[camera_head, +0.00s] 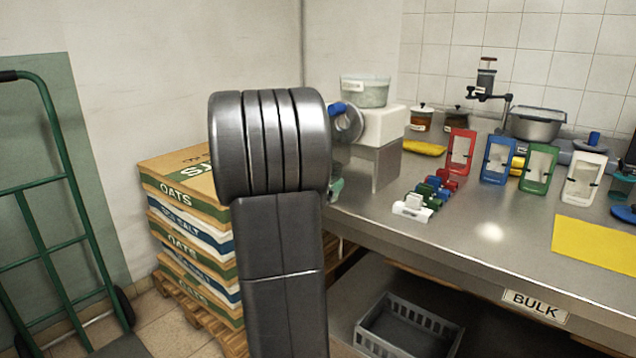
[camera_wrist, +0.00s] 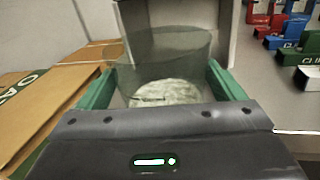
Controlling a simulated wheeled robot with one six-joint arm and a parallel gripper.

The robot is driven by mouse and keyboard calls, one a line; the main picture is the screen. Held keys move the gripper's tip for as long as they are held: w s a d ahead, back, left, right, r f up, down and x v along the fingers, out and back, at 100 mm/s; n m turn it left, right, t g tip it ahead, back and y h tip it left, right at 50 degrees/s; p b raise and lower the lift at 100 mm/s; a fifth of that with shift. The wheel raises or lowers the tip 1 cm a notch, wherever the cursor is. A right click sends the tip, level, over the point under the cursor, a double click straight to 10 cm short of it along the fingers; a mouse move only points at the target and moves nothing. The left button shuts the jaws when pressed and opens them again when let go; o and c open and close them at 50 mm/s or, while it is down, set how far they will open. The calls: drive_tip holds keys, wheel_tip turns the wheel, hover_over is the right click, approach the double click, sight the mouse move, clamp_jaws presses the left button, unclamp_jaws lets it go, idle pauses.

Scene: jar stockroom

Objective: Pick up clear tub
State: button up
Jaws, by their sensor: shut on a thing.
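The clear tub (camera_wrist: 168,92) is see-through with pale contents at its bottom, and it stands between the two green fingers in the wrist view. My gripper (camera_wrist: 162,74) is shut on the tub, with one finger on each side. The tub looks upright; whether its base touches anything is hidden by my gripper body. In the head view my arm hides the held tub, and only a bit of a green finger (camera_head: 336,188) shows beside the arm at the counter's left end.
A grey-white machine (camera_head: 385,128) with a see-through container (camera_head: 365,91) on top stands just beyond the gripper. Coloured clips (camera_head: 425,197) and upright frames (camera_head: 497,158) stand on the steel counter (camera_head: 480,240). Stacked sacks (camera_head: 190,235) lie left; a grey crate (camera_head: 408,325) sits below.

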drive_tip(key=o, duration=0.8)
drive_tip(key=v, duration=1.3)
drive_tip(key=shift+s+a+p, duration=0.2)
drive_tip(key=shift+s+p, duration=0.15)
